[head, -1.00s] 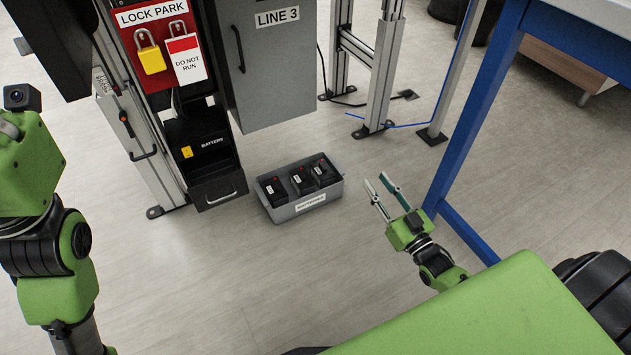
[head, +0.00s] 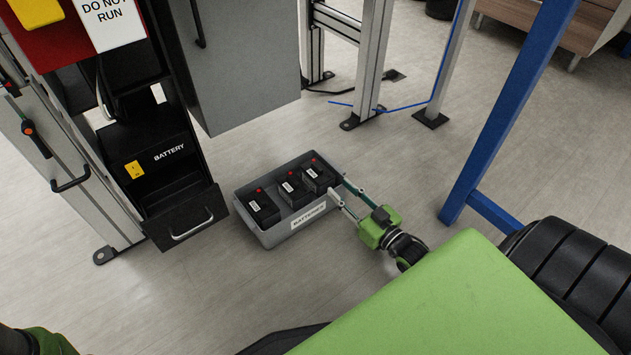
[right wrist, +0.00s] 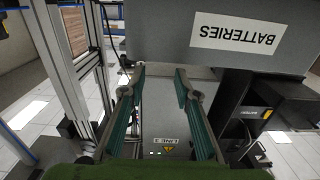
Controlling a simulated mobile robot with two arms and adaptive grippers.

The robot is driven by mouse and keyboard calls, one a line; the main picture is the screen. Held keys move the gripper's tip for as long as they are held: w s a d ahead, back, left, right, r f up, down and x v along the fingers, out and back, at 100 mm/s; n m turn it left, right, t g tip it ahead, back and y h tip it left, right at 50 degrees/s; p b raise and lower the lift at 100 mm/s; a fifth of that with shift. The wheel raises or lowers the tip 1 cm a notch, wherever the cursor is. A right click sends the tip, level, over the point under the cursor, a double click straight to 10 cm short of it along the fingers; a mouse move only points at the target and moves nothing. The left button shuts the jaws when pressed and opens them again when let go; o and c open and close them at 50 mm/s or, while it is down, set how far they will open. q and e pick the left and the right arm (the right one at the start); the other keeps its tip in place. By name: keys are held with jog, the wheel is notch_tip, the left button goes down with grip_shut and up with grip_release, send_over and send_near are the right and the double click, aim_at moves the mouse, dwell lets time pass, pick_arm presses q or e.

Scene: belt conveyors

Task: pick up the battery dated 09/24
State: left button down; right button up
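Three black batteries stand in a grey bin (head: 270,238) labelled BATTERIES on the floor: a left one (head: 263,208), a middle one (head: 293,190) and a right one (head: 319,178). Each has a white label and a red spot on top; the dates are too small to read. My right gripper (head: 337,187) is open and empty at the bin's right end, fingers pointing at it. In the right wrist view the open fingers (right wrist: 160,72) show below the bin's wall (right wrist: 160,35), which appears upside down; the batteries are hidden there. My left gripper is out of view.
A black cabinet with an open drawer (head: 188,218) marked BATTERY stands left of the bin. A grey cabinet (head: 245,60) hangs behind it. Metal posts (head: 372,65) and a blue table leg (head: 512,110) stand behind and right. The floor in front is clear.

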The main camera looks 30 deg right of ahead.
aim_at(322, 171)
jog(key=w+b, duration=0.1)
jog(key=w, duration=0.3)
jog(key=shift+a+f+b, duration=0.1)
jog(key=shift+a+b, duration=0.05)
jog(key=shift+b, duration=0.2)
jog(key=w+b, duration=0.3)
jog(key=w, duration=0.1)
jog(key=shift+w+a+f, duration=0.1)
jog(key=shift+w+a, duration=0.05)
jog(key=shift+w, duration=0.5)
jog(key=shift+r, duration=0.2)
jog(key=shift+c, duration=0.3)
grip_shut()
jog(key=shift+r, duration=0.25)
